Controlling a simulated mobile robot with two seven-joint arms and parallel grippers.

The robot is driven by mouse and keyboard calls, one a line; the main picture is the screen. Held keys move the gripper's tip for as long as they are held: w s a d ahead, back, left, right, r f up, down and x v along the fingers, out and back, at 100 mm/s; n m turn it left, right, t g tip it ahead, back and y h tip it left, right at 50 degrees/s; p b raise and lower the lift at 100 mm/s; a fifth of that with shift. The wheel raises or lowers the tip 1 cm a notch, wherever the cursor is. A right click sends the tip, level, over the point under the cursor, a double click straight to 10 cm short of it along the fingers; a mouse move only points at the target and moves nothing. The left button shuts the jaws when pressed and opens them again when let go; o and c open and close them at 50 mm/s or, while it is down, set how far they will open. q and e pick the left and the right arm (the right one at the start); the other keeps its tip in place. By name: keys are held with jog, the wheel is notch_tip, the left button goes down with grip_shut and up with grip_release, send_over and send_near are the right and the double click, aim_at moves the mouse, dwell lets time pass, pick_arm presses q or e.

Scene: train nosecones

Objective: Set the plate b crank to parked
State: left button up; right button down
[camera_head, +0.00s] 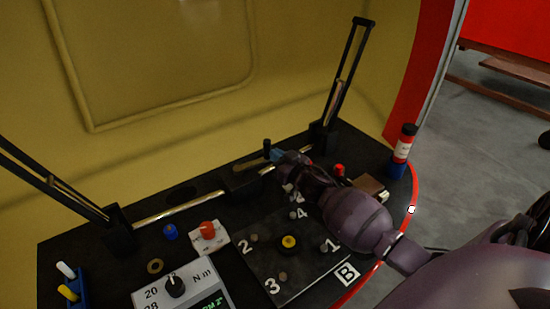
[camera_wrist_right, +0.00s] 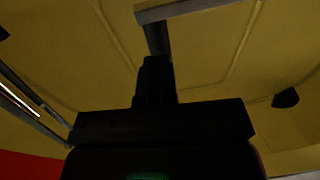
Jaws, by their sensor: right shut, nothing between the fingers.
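Plate B (camera_head: 262,262) is a dark plate with numbers 1 to 4, several round studs and a yellow-and-black centre knob (camera_head: 289,243). A white B label (camera_head: 346,274) is at its front right corner. A small black upright handle (camera_head: 267,145) with a brownish bar stands behind the plate; I cannot tell whether it is the plate b crank. My right gripper (camera_head: 278,156) is shut and empty, right beside this handle; contact cannot be told. In the right wrist view my dark gripper (camera_wrist_right: 155,82) points at the yellow wall. My right arm hides part of the desk. My left gripper is not in view.
A torque box (camera_head: 174,287) with a dial, a red button (camera_head: 208,229), a blue knob (camera_head: 170,232) and a blue holder (camera_head: 76,287) are at left. Two tall black levers rise from the back.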

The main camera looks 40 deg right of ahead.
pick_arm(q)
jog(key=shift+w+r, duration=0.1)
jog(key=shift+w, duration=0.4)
pick_arm(e)
jog(key=shift+w+r, duration=0.1)
jog(key=shift+w, duration=0.45)
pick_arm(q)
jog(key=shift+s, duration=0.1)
